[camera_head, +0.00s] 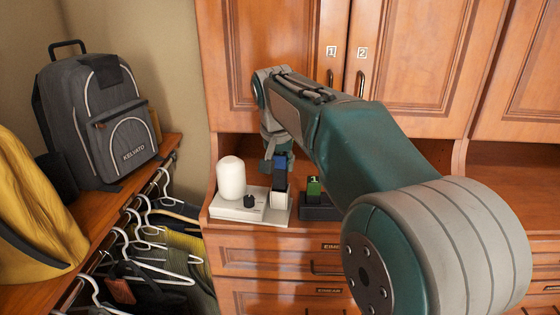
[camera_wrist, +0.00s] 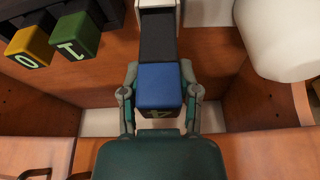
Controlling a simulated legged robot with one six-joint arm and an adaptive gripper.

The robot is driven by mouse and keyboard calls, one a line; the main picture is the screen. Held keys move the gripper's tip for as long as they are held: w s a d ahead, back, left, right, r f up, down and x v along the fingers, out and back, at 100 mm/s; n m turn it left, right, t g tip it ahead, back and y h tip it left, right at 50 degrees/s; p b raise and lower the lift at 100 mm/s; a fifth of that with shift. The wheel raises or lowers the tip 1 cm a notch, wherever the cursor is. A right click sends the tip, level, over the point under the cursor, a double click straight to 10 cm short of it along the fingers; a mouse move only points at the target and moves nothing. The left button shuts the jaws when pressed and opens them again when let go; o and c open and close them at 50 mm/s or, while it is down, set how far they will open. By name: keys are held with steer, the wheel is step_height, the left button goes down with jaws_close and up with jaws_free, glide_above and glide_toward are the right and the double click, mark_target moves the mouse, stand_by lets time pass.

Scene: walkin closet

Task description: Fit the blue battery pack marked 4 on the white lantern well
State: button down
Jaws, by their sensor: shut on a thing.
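The white lantern has a rounded dome (camera_head: 231,180) and a flat white base (camera_head: 238,211), standing on the left end of the wooden counter. The dome also shows at the upper right of the wrist view (camera_wrist: 285,38). My gripper (camera_wrist: 160,78) is shut on the blue battery pack (camera_wrist: 159,88), one finger at each side; its mark 4 shows on the near face. In the head view the blue pack (camera_head: 280,161) stands upright over the right part of the base. A dark strip between white walls (camera_wrist: 158,38) adjoins the pack; I cannot tell how deep it sits.
A black holder (camera_head: 320,212) stands to the right of the lantern, with a green pack (camera_head: 314,186) in it. The wrist view shows the green pack marked 1 (camera_wrist: 76,35) and a yellow pack marked 0 (camera_wrist: 31,46). Cabinet doors (camera_head: 420,65) rise behind; a backpack (camera_head: 98,120) sits left.

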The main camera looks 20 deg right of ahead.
mark_target(280, 182)
steer(key=shift+f, duration=0.85)
stand_by(0.3)
steer(key=shift+f, duration=0.3)
steer(key=shift+f, duration=0.85)
steer(key=shift+f, duration=0.1)
steer(key=shift+s+f, duration=0.2)
steer(key=shift+f, duration=0.4)
stand_by(0.3)
steer(key=shift+c, duration=1.3)
jaws_free()
steer(key=shift+w, duration=0.1)
steer(key=shift+r, duration=0.2)
